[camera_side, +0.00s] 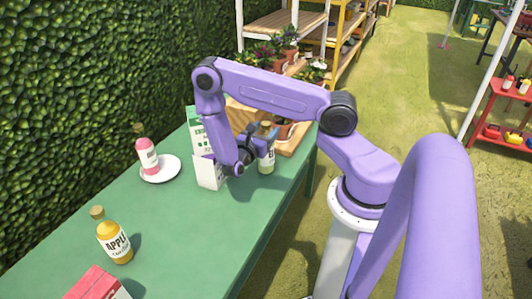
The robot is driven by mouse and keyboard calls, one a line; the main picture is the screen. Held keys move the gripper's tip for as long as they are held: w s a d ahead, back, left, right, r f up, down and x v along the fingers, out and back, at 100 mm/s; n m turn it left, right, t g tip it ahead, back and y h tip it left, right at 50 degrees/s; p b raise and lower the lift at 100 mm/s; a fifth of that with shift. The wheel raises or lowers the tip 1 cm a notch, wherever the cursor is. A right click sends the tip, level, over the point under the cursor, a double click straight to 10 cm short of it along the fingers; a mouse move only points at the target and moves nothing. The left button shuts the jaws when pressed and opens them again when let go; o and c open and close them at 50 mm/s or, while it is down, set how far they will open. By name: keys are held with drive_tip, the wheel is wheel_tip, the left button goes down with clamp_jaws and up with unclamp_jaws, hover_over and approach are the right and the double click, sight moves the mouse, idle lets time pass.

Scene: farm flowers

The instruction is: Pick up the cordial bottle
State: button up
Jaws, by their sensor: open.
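Three cork-topped bottles stand on the green table (190,245). A pink bottle (147,155) stands on a white plate (172,165). A pale yellowish bottle (267,160) stands right beside my gripper (241,163), partly covered by it. My gripper is open and low over the table, between the pale bottle and a white carton. Its fingertips are partly hidden, and contact is unclear.
The white carton (208,174) is just left of my gripper, with a green-and-white carton (194,128) behind. A red box (95,285) is at the near edge. The table's middle is clear.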

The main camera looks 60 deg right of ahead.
drive_tip(key=shift+d, duration=1.55)
clamp_jaws()
